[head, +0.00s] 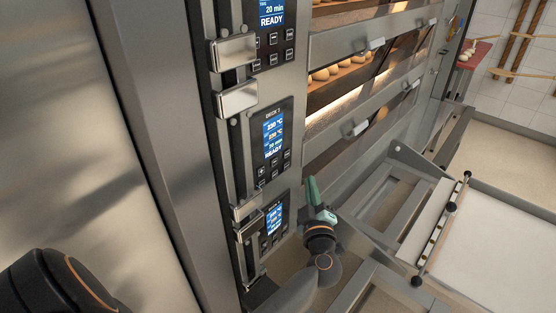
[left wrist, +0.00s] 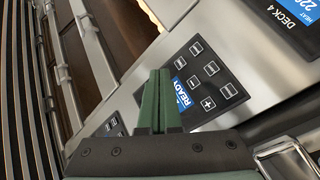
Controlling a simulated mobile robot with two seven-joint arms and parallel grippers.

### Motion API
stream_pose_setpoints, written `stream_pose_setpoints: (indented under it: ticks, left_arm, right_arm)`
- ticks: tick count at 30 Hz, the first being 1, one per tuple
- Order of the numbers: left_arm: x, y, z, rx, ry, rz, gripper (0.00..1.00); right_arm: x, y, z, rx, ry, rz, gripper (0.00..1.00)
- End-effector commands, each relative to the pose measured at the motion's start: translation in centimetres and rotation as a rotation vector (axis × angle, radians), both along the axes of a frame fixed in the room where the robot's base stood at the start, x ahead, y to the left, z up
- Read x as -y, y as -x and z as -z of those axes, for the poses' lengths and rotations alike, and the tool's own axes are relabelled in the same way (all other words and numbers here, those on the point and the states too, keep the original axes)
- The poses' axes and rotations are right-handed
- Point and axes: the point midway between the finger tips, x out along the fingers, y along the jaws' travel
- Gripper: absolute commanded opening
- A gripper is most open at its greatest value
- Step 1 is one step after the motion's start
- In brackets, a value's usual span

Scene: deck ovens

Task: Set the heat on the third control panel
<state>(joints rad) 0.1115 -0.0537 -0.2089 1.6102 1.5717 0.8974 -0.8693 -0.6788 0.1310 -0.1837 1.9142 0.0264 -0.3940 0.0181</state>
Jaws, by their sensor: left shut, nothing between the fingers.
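The third control panel (head: 272,143) is a dark plate in the middle of the head view, with a lit blue screen of temperatures, minutes and READY above small buttons. In the left wrist view the panel just above Deck 4 (left wrist: 212,68) shows its buttons and the word READY; the rest of its screen is hidden behind my fingers. My left gripper (head: 312,185) has green fingers pressed together, empty, low and to the right of this panel in the head view. My right gripper is out of view.
The Deck 4 panel (head: 275,222) lies below and another panel (head: 272,20) above. Metal handles (head: 237,98) stick out left of the panels. Oven doors with handles (head: 358,129) are to the right. A wheeled metal frame with a pale loader (head: 490,235) stands at lower right.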

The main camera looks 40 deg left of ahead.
Motion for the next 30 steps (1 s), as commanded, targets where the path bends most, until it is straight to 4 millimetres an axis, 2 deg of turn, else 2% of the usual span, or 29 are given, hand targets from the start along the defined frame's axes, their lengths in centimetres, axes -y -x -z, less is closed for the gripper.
stream_pose_setpoints:
  ticks: [9,14,26,30]
  left_arm:
    - [0.2,-0.2,-0.2,0.005,0.016,-0.003,0.00]
    - [-0.4,-0.2,-0.2,0.005,0.016,-0.004,0.00]
    - [-5.8,-0.6,-0.1,0.004,0.010,-0.003,0.00]
    - [-7.3,-0.7,-0.4,0.002,0.008,-0.003,0.00]
  right_arm:
    - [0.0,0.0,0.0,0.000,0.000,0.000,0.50]
    - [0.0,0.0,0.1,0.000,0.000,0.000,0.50]
    - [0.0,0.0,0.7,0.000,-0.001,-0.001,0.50]
    - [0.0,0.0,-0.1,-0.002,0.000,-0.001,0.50]
